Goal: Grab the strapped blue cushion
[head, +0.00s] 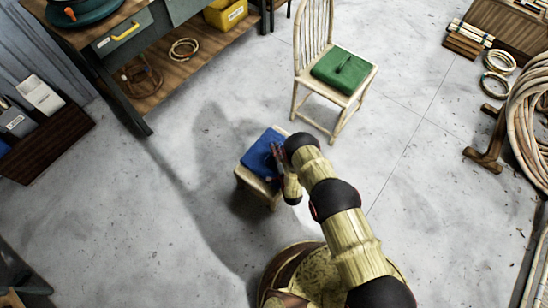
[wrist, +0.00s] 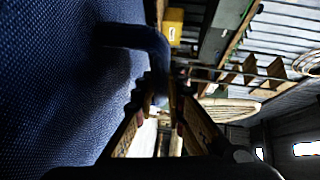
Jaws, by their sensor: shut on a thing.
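The blue cushion (head: 262,152) lies on a small wooden stool (head: 258,184) in the head view. In the wrist view the cushion's dark blue weave (wrist: 50,80) fills the left side. A blue strap (wrist: 140,38) loops out from it, and its end runs down between my fingers. My gripper (head: 279,155) reaches in from the right over the cushion; its fingers (wrist: 163,103) are shut on the strap. In the head view my arm hides part of the stool's right side.
A wooden chair (head: 338,115) with a green cushion (head: 342,69) stands behind. A workbench (head: 165,55) is at the upper left, with a yellow bin (head: 226,13). Rattan coils (head: 530,110) are at the right. The floor left of the stool is clear.

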